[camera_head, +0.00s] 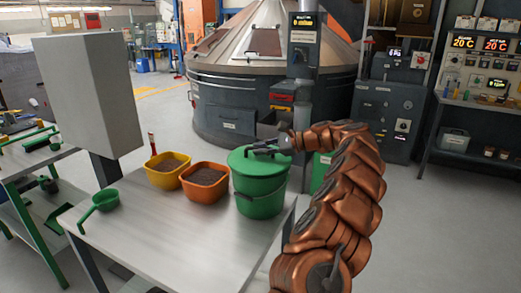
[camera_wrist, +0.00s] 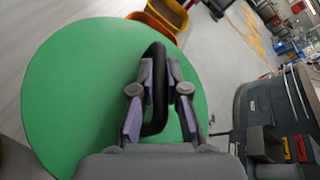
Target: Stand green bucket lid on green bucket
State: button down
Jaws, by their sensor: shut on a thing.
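The green bucket (camera_head: 260,196) stands upright on the table near its right edge. The green bucket lid (camera_head: 245,161) is at the bucket's top in the head view, roughly level and over its mouth. Whether it rests fully on the rim cannot be told. In the wrist view the lid (camera_wrist: 70,90) is a large green disc that hides the bucket. My gripper (camera_head: 268,148) is above the lid. In the wrist view my gripper (camera_wrist: 160,95) has its fingers on either side of the lid's dark looped handle (camera_wrist: 158,65) and is shut on it.
A yellow container (camera_head: 167,180) and an orange container (camera_head: 205,194), both filled with brown material, stand left of the bucket. A green scoop (camera_head: 104,201) lies at the table's left. The table's front middle (camera_head: 165,235) is clear. A large grey machine (camera_head: 235,105) stands behind.

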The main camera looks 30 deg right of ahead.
jog(key=shift+f, duration=0.55)
jog(key=c, duration=1.1)
grip_release()
jog(key=shift+d, duration=0.1)
